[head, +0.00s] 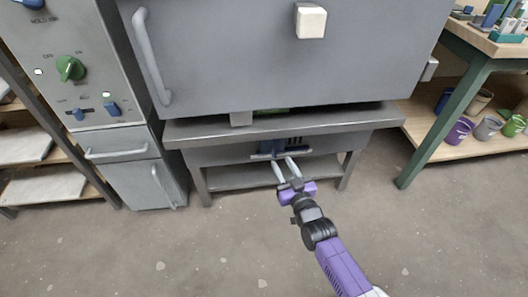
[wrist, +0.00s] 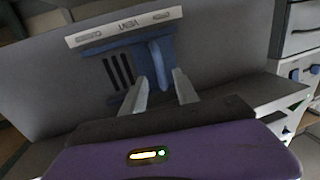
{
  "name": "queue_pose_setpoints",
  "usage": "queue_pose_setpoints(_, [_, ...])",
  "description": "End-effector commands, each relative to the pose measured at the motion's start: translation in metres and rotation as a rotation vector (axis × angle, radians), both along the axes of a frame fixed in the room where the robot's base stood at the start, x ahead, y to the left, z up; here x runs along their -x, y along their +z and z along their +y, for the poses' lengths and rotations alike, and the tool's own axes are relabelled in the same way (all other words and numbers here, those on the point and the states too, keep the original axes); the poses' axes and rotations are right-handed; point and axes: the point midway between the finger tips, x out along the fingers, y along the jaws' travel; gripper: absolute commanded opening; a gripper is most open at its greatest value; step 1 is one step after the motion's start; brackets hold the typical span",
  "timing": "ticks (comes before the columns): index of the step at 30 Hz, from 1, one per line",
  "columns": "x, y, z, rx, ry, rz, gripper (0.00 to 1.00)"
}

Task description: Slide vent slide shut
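The blue vent slide (head: 268,148) is on the front of the grey stand under the large grey cabinet. Dark vent slots (head: 297,142) show uncovered to its right. In the wrist view the picture is turned over, with the slide's blue plate and upright tab (wrist: 160,60) under a pale rail marked VENT (wrist: 125,27) and the slots (wrist: 120,72) to the left. My gripper (head: 281,164) is open, its fingers pointing at the slide. In the wrist view my gripper (wrist: 160,80) has one finger on each side of the tab's near end; contact cannot be told.
The grey cabinet (head: 230,60) and the stand's top ledge (head: 200,130) overhang the slide. A lower shelf (head: 240,178) lies beneath. A control panel (head: 75,60) stands left, and a green-legged bench (head: 440,120) with buckets right. The floor in front is clear.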

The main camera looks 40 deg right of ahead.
Motion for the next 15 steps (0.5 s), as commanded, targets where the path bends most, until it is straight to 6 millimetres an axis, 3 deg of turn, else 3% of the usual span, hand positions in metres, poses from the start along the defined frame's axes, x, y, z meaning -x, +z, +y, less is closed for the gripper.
queue_pose_setpoints(11, [-0.049,0.0,-0.018,0.003,0.002,-0.005,0.36])
queue_pose_setpoints(15, [-0.057,0.003,-0.024,0.005,-0.002,-0.003,0.36])
